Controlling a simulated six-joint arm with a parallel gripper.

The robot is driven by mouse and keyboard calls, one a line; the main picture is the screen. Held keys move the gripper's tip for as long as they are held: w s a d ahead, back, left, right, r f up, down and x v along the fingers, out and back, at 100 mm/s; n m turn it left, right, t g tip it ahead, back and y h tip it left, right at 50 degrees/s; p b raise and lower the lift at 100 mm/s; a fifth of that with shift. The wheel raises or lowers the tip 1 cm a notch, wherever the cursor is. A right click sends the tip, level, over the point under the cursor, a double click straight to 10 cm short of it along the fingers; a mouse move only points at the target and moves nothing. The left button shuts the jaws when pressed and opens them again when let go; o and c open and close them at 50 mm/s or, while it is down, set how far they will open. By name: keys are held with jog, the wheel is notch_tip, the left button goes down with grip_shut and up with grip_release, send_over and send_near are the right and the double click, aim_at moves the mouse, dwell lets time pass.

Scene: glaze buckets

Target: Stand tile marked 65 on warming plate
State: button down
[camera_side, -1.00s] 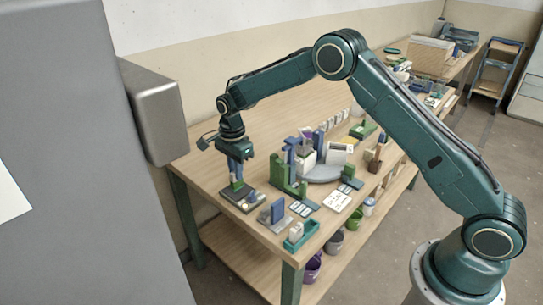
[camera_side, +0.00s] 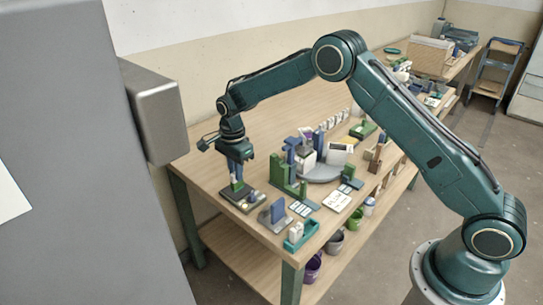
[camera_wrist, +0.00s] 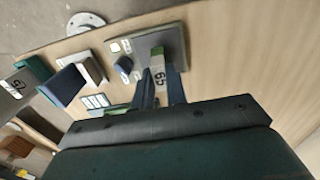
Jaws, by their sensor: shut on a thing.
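The tile marked 65 (camera_wrist: 159,73), pale with a green end, is between the two fingers of my gripper (camera_wrist: 160,90) in the wrist view. My gripper is shut on it. In the side view, my gripper (camera_side: 237,178) points straight down at the left end of the table, and the tile's green part (camera_side: 237,186) shows at the fingertips, upright. The dark warming plate (camera_side: 243,203) lies directly below; it also shows in the wrist view (camera_wrist: 177,40). I cannot tell whether the tile's lower edge touches the plate.
A blue knob (camera_wrist: 123,64) sits beside the plate's dark surface. A blue upright piece on a grey base (camera_side: 277,213), a teal tray (camera_side: 301,236) and a green stand (camera_side: 285,180) are to the right. The table behind my gripper is bare.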

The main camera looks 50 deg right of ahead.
jog(key=shift+f, duration=0.1)
jog(key=c, duration=1.3)
grip_release()
jog(key=shift+c, duration=0.2)
jog(key=shift+r, duration=3.55)
